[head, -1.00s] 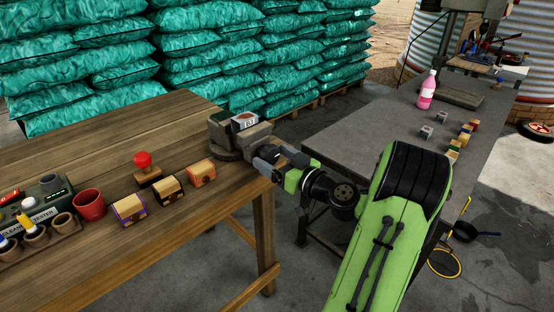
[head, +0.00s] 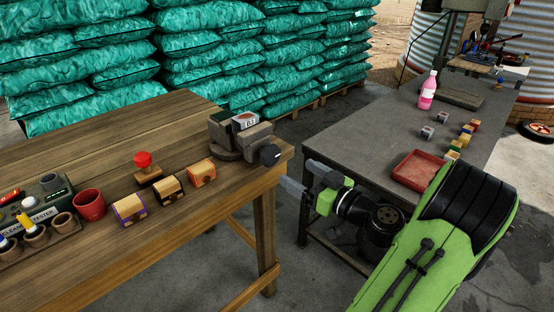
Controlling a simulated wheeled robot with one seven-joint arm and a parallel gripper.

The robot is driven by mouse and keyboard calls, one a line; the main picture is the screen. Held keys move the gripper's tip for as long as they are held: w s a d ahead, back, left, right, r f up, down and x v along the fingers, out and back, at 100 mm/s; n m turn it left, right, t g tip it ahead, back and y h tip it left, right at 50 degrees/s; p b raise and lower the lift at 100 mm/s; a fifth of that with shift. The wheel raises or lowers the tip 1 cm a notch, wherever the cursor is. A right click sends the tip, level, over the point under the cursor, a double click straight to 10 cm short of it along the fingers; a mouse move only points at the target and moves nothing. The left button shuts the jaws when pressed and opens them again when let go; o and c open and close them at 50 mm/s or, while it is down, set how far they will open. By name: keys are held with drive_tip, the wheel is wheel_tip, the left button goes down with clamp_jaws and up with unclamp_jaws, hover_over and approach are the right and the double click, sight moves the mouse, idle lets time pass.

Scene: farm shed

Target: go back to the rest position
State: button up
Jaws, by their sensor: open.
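My gripper (head: 298,176) is in the gap between the wooden table (head: 110,252) and the grey metal table (head: 375,135). It is open and holds nothing that I can see. Its grey fingers point left toward the wooden table's right corner, apart from the things on it. My green and black arm reaches in from the lower right and hides part of the grey table's front.
A red tray (head: 413,170) and pink bottle (head: 428,90) stand on the grey table.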

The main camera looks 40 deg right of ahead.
drive_tip(key=w+a+f+n+g+y, duration=0.2)
drive_tip(key=a+g, duration=0.2)
drive_tip(key=a, duration=0.5)
drive_tip(key=w+a+f+n+g+y, duration=0.25)
drive_tip(key=a+g, duration=0.25)
drive_tip(key=a, duration=0.5)
drive_tip(key=s+a+g+h, duration=0.2)
drive_tip(key=s+a+g, duration=0.1)
drive_tip(key=s+a, duration=0.25)
drive_tip(key=s+a+r+m+h, duration=0.2)
drive_tip(key=s+r+m+h, duration=0.15)
drive_tip(key=s, duration=0.75)
wheel_tip(320, 180, up, 17)
drive_tip(key=p, duration=1.7)
drive_tip(key=shift+s+r+m+p, duration=0.2)
drive_tip(key=shift+m+p, duration=0.1)
drive_tip(key=shift+m, duration=0.1)
